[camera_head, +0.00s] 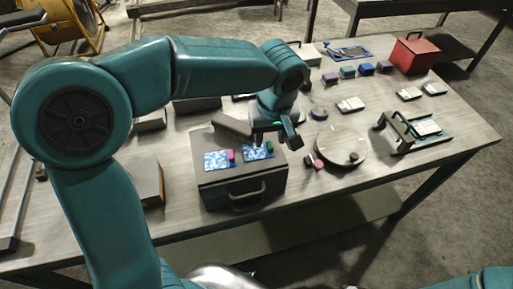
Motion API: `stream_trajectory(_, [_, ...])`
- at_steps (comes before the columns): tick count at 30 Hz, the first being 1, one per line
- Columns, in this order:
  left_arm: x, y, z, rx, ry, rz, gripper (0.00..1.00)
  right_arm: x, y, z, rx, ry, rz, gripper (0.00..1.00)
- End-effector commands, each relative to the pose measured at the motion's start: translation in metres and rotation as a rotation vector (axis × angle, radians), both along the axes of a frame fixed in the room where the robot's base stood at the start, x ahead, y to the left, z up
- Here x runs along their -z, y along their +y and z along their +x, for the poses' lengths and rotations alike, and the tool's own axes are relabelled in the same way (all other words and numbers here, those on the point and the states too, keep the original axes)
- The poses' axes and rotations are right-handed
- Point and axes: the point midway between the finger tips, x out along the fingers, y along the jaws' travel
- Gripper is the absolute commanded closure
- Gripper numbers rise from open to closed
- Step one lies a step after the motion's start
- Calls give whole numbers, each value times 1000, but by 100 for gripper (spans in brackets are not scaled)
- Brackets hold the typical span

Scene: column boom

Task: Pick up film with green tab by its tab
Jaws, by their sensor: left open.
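The film with the green tab (256,153) is a blue and white patterned sheet on top of a dark grey box (242,182), near its right end. Its green tab (270,146) is at the sheet's right edge. My left gripper (274,139) is open and close over this tab, pointing down; it covers a little of the far side, and I cannot tell whether a finger touches the tab. A similar film (214,162) with a pink tab (231,155) lies to the left on the same box. My right gripper is not in view.
A round grey disc (341,145) stands right of the box, with small pink pieces (314,163) beside it. A black-handled frame (398,127), a red box (414,54) and several coloured blocks (348,71) stand farther right and back. The table's front right is clear.

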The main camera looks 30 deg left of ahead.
Motion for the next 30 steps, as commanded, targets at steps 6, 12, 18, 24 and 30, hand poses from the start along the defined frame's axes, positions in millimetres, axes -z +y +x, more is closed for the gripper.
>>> stream_trajectory(6, [28,3,5,-1,3,1,54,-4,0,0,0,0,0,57])
stream_trajectory(12, [29,3,6,0,0,0,54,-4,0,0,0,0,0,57])
stream_trajectory(18, [29,3,6,0,0,0,100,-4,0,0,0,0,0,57])
stream_trajectory(24, [29,3,6,0,0,0,100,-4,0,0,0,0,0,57])
stream_trajectory(30, [27,1,4,0,0,0,100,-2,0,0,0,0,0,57])
